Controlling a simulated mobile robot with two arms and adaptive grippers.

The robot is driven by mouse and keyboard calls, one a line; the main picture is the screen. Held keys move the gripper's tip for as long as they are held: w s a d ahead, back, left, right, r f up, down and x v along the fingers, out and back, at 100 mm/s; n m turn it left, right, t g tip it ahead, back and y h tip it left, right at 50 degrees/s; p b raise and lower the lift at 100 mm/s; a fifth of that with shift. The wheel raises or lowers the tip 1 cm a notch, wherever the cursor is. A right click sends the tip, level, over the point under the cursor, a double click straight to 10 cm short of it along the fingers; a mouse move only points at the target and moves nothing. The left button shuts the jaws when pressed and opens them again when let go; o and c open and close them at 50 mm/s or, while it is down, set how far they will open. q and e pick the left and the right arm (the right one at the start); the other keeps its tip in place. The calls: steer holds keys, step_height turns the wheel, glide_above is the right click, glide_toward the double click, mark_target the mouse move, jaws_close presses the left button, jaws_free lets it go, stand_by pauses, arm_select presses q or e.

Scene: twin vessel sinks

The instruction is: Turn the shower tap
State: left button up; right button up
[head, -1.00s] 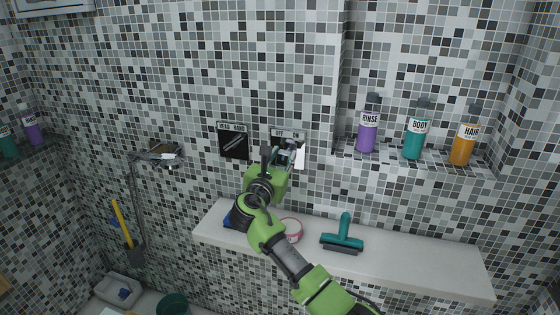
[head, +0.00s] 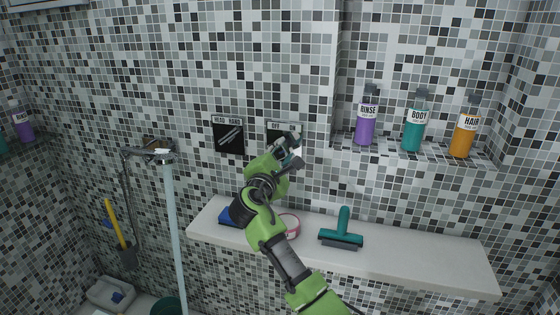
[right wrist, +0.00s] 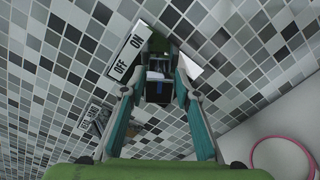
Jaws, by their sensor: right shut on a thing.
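My right gripper (head: 290,152) is at the wall by the sign plate (head: 284,127), shut on the shower tap. The tap is mostly hidden behind the gripper in the head view. In the right wrist view the dark and metallic tap (right wrist: 158,80) sits between the two teal-padded fingers of my right gripper (right wrist: 156,92), below the ON/OFF plate (right wrist: 128,56). A white pointed piece shows beside the right finger. Water (head: 174,230) pours straight down from the hand shower (head: 157,155) on the left wall. My left gripper is out of view.
A ledge (head: 420,263) below holds a blue item (head: 226,217), a pink ring (head: 292,226) and a teal squeegee (head: 342,232). Rinse (head: 366,120), body (head: 414,125) and hair (head: 464,130) bottles stand on a right shelf. A black panel (head: 228,138) is left of the tap.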

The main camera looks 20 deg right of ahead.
steer(key=shift+s+d+f+m+b, duration=0.15)
steer(key=shift+f+m+b, duration=0.25)
steer(key=shift+m, duration=0.5)
steer(key=o, duration=1.1)
steer(key=shift+r, duration=0.15)
steer(key=v, duration=1.4)
